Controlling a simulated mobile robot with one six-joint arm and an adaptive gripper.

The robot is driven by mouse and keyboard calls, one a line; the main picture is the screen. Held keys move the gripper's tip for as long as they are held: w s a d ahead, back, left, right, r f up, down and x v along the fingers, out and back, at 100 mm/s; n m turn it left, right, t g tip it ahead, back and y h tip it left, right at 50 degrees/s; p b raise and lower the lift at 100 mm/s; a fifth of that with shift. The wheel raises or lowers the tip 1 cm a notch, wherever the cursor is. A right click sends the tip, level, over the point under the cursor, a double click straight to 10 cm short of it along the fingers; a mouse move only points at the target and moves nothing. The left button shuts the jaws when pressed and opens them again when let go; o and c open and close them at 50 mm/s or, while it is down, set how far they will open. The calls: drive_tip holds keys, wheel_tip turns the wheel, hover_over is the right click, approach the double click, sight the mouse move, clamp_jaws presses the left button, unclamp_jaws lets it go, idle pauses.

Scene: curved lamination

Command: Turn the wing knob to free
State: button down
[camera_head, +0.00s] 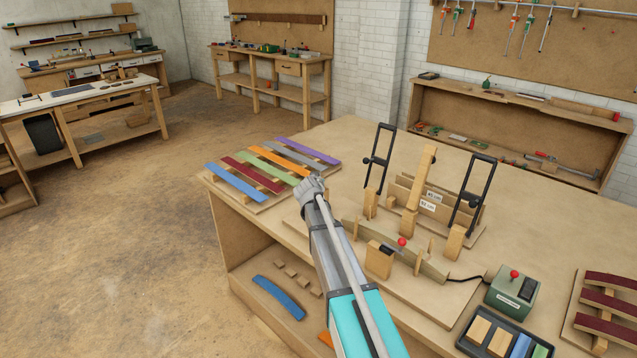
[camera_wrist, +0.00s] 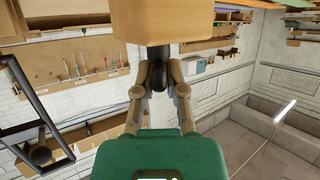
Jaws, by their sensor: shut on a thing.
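In the wrist view a black wing knob (camera_wrist: 158,72) hangs on a dark shaft below a pale wooden block (camera_wrist: 165,20). My gripper (camera_wrist: 159,80) is shut on this knob, with one tan finger on each side. The fingers hide part of its wings, so I cannot tell its exact turn angle. In the head view my arm reaches over the workbench, but I cannot make out the gripper or the knob there.
The bench (camera_head: 225,195) bears a wooden jig with two black frames (camera_head: 378,155) (camera_head: 475,190) and an upright wooden post (camera_head: 422,180). Coloured strips (camera_head: 238,182) lie at the left, a green control box (camera_head: 512,295) at the right. A black frame (camera_wrist: 22,90) also shows in the wrist view.

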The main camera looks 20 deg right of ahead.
drive_tip(key=shift+n+t+y, duration=0.6)
drive_tip(key=shift+n+y, duration=2.5)
drive_tip(key=shift+y, duration=0.5)
drive_tip(key=shift+d+n+y, duration=0.1)
drive_tip(key=shift+n+y, duration=0.9)
drive_tip(key=shift+y, duration=0.1)
drive_tip(key=shift+n+g+y, duration=0.5)
drive_tip(key=shift+n+y, duration=0.4)
drive_tip(key=shift+y, duration=0.1)
drive_tip(key=shift+n+g+y, duration=0.3)
drive_tip(key=shift+n+y, duration=0.3)
drive_tip(key=shift+y, duration=0.3)
drive_tip(key=c, duration=0.7)
unclamp_jaws()
drive_tip(key=shift+m+h, duration=0.3)
drive_tip(key=shift+h, duration=0.3)
